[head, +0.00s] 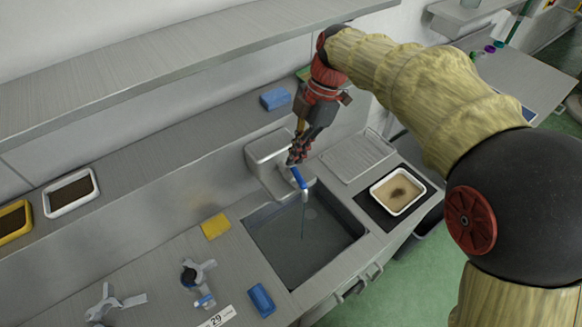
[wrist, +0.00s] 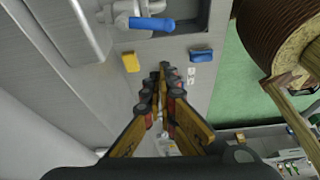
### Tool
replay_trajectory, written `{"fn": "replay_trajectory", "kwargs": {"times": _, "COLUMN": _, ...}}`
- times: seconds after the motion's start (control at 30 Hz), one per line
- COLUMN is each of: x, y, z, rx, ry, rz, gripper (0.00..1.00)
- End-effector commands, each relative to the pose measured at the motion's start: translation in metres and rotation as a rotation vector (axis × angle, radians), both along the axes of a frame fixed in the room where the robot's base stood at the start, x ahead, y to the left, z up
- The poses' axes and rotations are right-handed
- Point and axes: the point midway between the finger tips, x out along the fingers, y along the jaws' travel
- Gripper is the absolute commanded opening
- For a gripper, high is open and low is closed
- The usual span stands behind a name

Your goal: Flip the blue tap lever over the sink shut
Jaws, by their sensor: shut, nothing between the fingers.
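The blue tap lever (head: 299,178) sits on the grey tap over the sink (head: 268,245). A thin stream shows below the tap, running down into the basin. In the wrist view the lever (wrist: 152,24) lies crosswise at the top, attached to the grey tap body (wrist: 122,12). My gripper (head: 294,160) is shut and empty, just above and behind the lever in the head view. In the wrist view its closed fingertips (wrist: 163,70) appear below the lever, with a gap in the picture. Contact cannot be told; the gripper partly hides the tap in the head view.
A grey box-shaped fixture (head: 268,148) stands close behind the tap. A drainboard (head: 358,156) and a white tray of brown liquid (head: 397,192) are at right. A yellow sponge (head: 215,226) and blue sponge (head: 262,299) lie left of the sink. A shelf (head: 170,60) overhangs the back.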

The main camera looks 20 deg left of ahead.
Motion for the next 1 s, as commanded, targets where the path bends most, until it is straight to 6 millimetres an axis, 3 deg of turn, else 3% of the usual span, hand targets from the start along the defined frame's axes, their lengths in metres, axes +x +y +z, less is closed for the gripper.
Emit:
{"fn": "replay_trajectory", "kwargs": {"times": 0.27, "x": 0.006, "y": -0.006, "z": 0.023, "rx": 0.001, "ry": -0.001, "rz": 0.0, "gripper": 0.0}}
{"fn": "replay_trajectory", "kwargs": {"times": 0.83, "x": 0.006, "y": -0.006, "z": 0.024, "rx": -0.001, "ry": 0.001, "rz": -0.006, "gripper": 0.0}}
{"fn": "replay_trajectory", "kwargs": {"times": 1.0, "x": 0.01, "y": -0.005, "z": 0.024, "rx": -0.032, "ry": 0.021, "rz": -0.151, "gripper": 0.0}}
